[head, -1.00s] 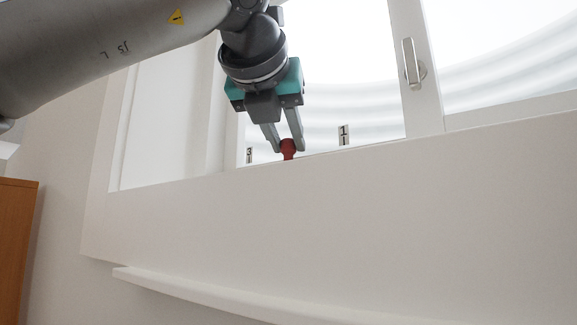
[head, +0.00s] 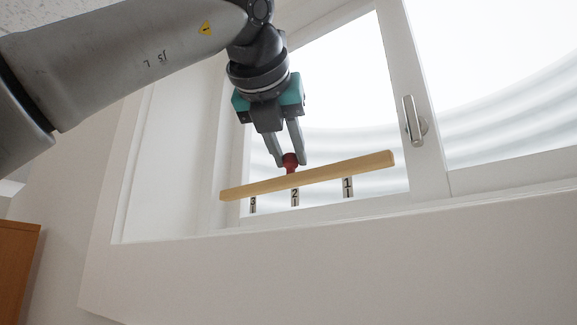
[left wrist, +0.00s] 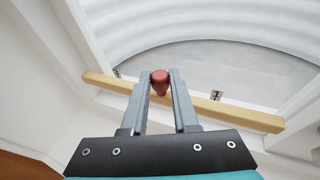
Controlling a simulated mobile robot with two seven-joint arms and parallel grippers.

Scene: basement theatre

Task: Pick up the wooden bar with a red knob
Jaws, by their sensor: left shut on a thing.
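The wooden bar (head: 340,171) is a long pale-wood stick with a red knob (head: 291,160) on top near its middle. In the head view it is tilted, its right end higher in the picture, in front of the window. My left gripper (head: 289,162) is shut on the red knob, with the bar under its fingertips. The left wrist view shows the red knob (left wrist: 159,80) between the two fingers, and the bar (left wrist: 240,114) running out on both sides. My right gripper is not in view.
Numbered pieces marked 3 (head: 253,205), 2 (head: 295,197) and 1 (head: 348,187) show just below the bar. The window frame (head: 413,90) with a handle (head: 411,120) is at the right. A white wall (head: 330,270) lies below.

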